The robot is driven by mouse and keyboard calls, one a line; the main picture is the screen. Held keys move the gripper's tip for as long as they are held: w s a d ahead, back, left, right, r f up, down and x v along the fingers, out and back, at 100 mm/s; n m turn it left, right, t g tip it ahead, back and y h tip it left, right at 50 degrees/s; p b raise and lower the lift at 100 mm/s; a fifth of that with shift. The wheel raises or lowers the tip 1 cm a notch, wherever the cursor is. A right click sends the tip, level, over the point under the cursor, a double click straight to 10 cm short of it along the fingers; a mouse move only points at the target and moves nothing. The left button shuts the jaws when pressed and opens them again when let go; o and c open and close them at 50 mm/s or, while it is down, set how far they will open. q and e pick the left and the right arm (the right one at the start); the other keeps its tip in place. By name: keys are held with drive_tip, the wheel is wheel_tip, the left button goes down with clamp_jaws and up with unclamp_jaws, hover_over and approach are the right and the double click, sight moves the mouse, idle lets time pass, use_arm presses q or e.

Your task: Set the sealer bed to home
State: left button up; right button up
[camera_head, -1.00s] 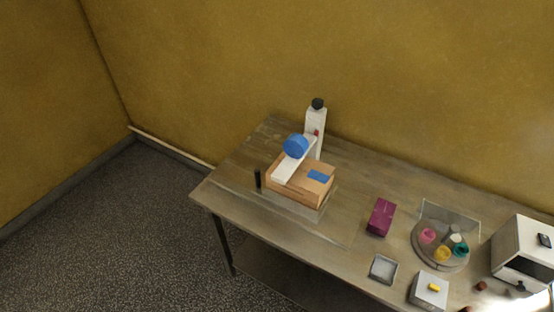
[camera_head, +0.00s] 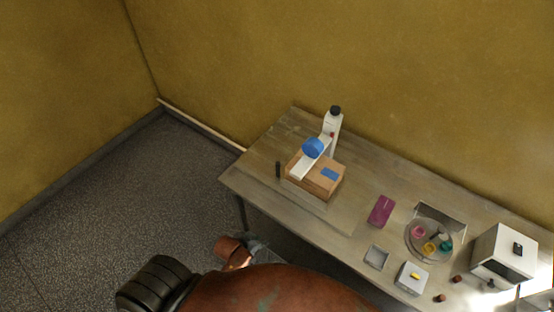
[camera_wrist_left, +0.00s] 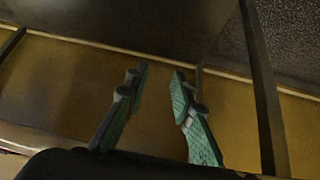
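What looks like the sealer stands on the far left part of the table in the head view: a white post (camera_head: 331,125) with a dark cap, a white arm (camera_head: 307,166) and a blue disc (camera_head: 313,148). A brown carton (camera_head: 324,186) with a blue patch sits under the arm, on a pale flat base that may be the bed and is mostly hidden. My left gripper (camera_head: 258,246) is low in front of the table, partly hidden by my arm. In the left wrist view its green fingers (camera_wrist_left: 160,72) are apart with nothing between them. My right gripper is not in view.
A black upright peg (camera_head: 278,170) stands left of the carton. A magenta box (camera_head: 381,211), a square tray (camera_head: 378,257), a round holder with coloured items (camera_head: 428,240), a white box with a yellow top piece (camera_head: 413,279) and a white machine (camera_head: 504,256) occupy the table's right side.

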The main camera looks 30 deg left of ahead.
sight(277, 167)
use_arm(q)
drive_tip(key=w+r+t+p, duration=0.1)
drive_tip(key=w+r+t, duration=0.1)
drive_tip(key=w+r, duration=0.2)
drive_tip(key=w+d+r+t+h+p, duration=0.1)
drive_tip(key=w+r, duration=0.3)
drive_tip(key=r, duration=0.4)
drive_tip(key=w+r+t+p, duration=0.2)
drive_tip(key=w+r+t, duration=0.2)
drive_tip(key=r, duration=0.3)
drive_tip(key=shift+w+d+m+h, duration=0.15)
drive_tip(key=shift+w+m+h, duration=0.15)
drive_tip(key=shift+w, duration=0.25)
drive_tip(key=w+a+n+t+y, duration=0.1)
drive_tip(key=w+a, duration=0.1)
drive_tip(key=w, duration=0.2)
drive_tip(key=w+a+r+n+t+y, duration=0.1)
drive_tip(key=w+a+y, duration=0.1)
drive_tip(key=w+a, duration=0.1)
drive_tip(key=w+a+n+t+y+p, duration=0.1)
drive_tip(key=w+a+t, duration=0.1)
drive_tip(key=w, duration=0.3)
drive_tip(key=shift+a+r+y, duration=0.3)
drive_tip(key=shift+a, duration=0.15)
clamp_jaws()
